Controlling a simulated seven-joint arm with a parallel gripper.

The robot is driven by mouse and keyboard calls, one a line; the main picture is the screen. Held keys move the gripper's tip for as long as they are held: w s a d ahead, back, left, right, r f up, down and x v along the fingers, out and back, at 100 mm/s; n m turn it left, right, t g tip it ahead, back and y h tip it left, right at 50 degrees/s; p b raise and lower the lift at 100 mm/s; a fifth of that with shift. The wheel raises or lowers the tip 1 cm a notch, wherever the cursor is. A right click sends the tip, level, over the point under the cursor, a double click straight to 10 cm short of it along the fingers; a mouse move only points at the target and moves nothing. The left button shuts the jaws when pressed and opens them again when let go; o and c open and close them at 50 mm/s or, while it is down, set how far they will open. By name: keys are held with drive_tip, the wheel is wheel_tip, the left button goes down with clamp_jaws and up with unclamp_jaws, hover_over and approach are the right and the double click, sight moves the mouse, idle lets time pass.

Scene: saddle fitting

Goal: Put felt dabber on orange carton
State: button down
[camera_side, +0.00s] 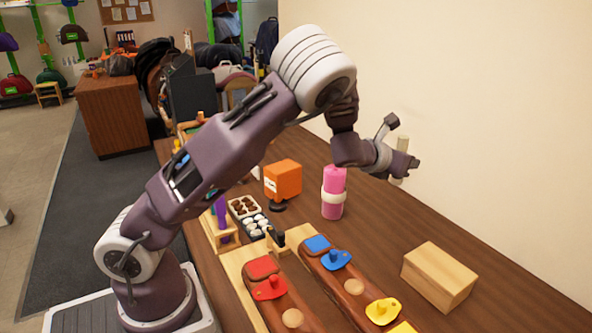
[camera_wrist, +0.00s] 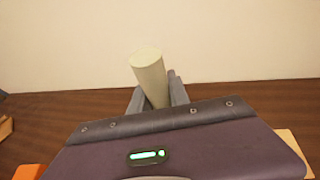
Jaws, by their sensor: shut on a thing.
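A pale cream cylinder (camera_side: 402,144), which looks like the felt dabber, is gripped by my gripper (camera_side: 406,163) high above the table at the right. It stands roughly upright, with its ends showing above and below the fingers. In the wrist view the same cylinder (camera_wrist: 148,72) is between the two grey fingers of my gripper (camera_wrist: 158,98); its lower part is hidden by the wrist body. The orange carton (camera_side: 284,181) stands on the table to the left of and below my gripper. An orange corner (camera_wrist: 29,172), likely the carton, shows at the wrist view's lower left.
A pink bottle (camera_side: 334,190) with a pale band stands between carton and gripper. A wooden block (camera_side: 438,276) lies at the right. Saddle-like pieces with red (camera_side: 270,288) and blue (camera_side: 337,260) parts are in front. A wall (camera_side: 480,90) rises behind.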

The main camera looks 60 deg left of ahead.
wheel_tip(320, 180, up, 8)
drive_tip(key=r, duration=0.1)
hover_over(290, 164)
wheel_tip(290, 164, down, 16)
drive_tip(key=shift+r, duration=0.1)
drive_tip(key=c, duration=1.2)
unclamp_jaws()
drive_tip(key=shift+c, duration=0.2)
